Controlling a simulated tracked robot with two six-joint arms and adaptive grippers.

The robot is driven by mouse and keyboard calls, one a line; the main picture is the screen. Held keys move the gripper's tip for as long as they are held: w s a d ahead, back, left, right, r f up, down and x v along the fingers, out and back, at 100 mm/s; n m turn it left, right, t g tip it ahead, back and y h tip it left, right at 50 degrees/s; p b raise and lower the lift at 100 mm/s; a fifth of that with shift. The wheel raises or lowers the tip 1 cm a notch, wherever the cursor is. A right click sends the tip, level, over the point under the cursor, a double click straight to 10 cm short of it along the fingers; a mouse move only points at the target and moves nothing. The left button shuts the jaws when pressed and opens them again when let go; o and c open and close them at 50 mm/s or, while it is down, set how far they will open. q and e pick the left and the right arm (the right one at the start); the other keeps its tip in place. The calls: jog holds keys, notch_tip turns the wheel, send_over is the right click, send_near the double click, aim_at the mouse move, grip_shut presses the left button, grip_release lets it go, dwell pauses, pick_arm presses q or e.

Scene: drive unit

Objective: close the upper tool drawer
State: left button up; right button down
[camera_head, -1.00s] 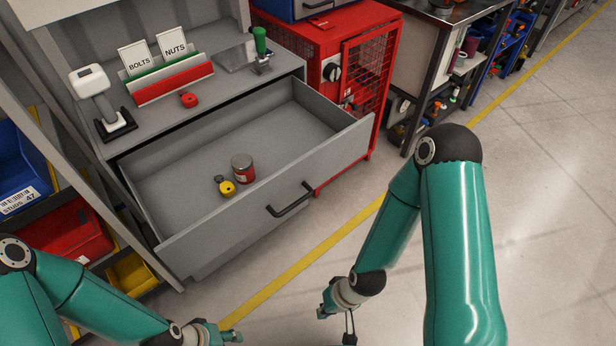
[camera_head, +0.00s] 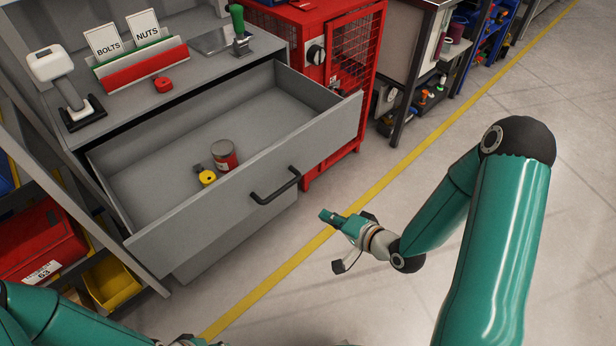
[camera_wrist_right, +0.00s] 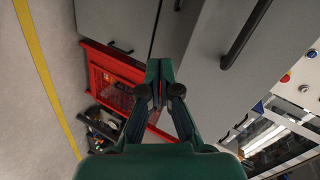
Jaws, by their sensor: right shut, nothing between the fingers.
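The upper tool drawer (camera_head: 205,218) is grey and pulled out far from the cabinet, with a black bar handle (camera_head: 276,188) on its front. Inside lie a red and grey can (camera_head: 224,156) and a yellow tape measure (camera_head: 207,177). My right gripper (camera_head: 328,215) is shut and empty, in front of the drawer to the right of the handle and apart from it. In the right wrist view, its fingers (camera_wrist_right: 160,88) are together, and the handle (camera_wrist_right: 245,35) shows at upper right. My left gripper (camera_head: 190,342) is at the bottom edge, mostly cut off.
The worktop holds a red card rack (camera_head: 142,72), a red tape measure (camera_head: 163,84), a white device (camera_head: 50,65) and a green-handled tool (camera_head: 238,22). A red cage cabinet (camera_head: 350,50) stands right of the drawer. The floor (camera_head: 420,170) in front is clear.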

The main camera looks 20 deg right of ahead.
jog(key=d+r+m+t+y+b, duration=0.1)
jog(key=d+r+m+t+b, duration=0.1)
jog(key=d+r+m+t, duration=0.3)
jog(key=n+p, duration=0.1)
jog(key=n, duration=0.1)
send_near(300, 158)
jog(key=shift+y, duration=0.3)
jog(key=x, duration=0.6)
jog(key=shift+w+f, duration=0.1)
pick_arm(q)
jog(key=shift+f, duration=1.2)
pick_arm(e)
jog(key=shift+w+a, duration=0.15)
jog(key=shift+w, duration=0.4)
jog(key=shift+w, duration=0.1)
